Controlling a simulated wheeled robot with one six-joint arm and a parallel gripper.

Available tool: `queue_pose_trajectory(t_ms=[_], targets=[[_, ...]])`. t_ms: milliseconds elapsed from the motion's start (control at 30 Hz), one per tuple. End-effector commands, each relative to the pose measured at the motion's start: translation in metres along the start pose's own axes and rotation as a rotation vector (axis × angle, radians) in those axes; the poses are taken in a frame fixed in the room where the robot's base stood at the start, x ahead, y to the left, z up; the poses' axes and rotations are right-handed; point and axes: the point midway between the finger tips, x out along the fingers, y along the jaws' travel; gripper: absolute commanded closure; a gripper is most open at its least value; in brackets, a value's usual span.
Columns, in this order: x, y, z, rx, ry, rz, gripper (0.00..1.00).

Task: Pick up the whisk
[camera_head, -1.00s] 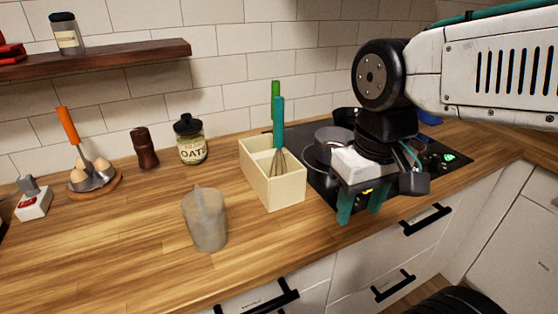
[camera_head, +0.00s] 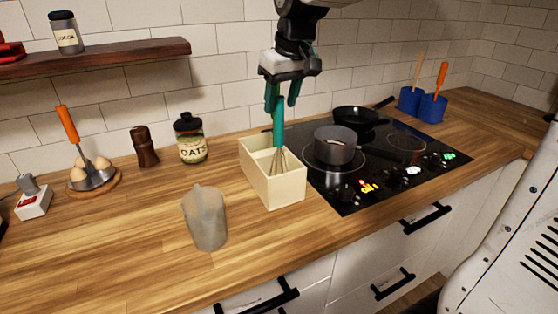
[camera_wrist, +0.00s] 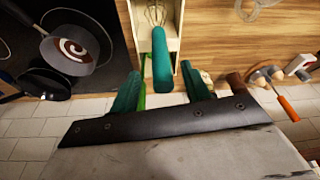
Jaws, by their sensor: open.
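The whisk (camera_head: 278,134) stands upright in a cream box (camera_head: 285,190), its teal handle up and its wire head low inside. My gripper (camera_head: 281,101) hangs above the box, pointing down, with its teal fingers open around the level of the handle's top. In the wrist view the whisk's handle (camera_wrist: 162,58) shows between the two fingers of my gripper (camera_wrist: 161,72), with a gap on each side. The wire head lies beyond it. A bright green handle (camera_wrist: 142,101) shows beside the left finger in the wrist view; it is mostly hidden in the head view.
The cooktop (camera_head: 350,195) with a saucepan (camera_head: 335,148) and a frying pan (camera_head: 356,117) is right of the box. A grey pitcher (camera_head: 206,222) stands front left. An oats jar (camera_head: 190,140) is behind left.

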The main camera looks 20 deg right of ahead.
Motion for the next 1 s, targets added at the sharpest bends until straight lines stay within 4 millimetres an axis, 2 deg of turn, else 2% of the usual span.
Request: queue_pose_trajectory(t_ms=[100, 233, 533, 700, 1000], targets=[[0.02, -0.004, 0.0, -0.001, -0.004, -0.001, 0.53], [0.035, -0.003, 0.0, 0.0, -0.002, 0.0, 0.53], [0.039, -0.003, 0.0, 0.0, 0.0, 0.0, 0.53], [0.039, -0.003, 0.0, 0.001, 0.0, 0.0, 1.0], [0.038, -0.003, -0.001, 0.001, 0.0, 0.0, 1.0]])
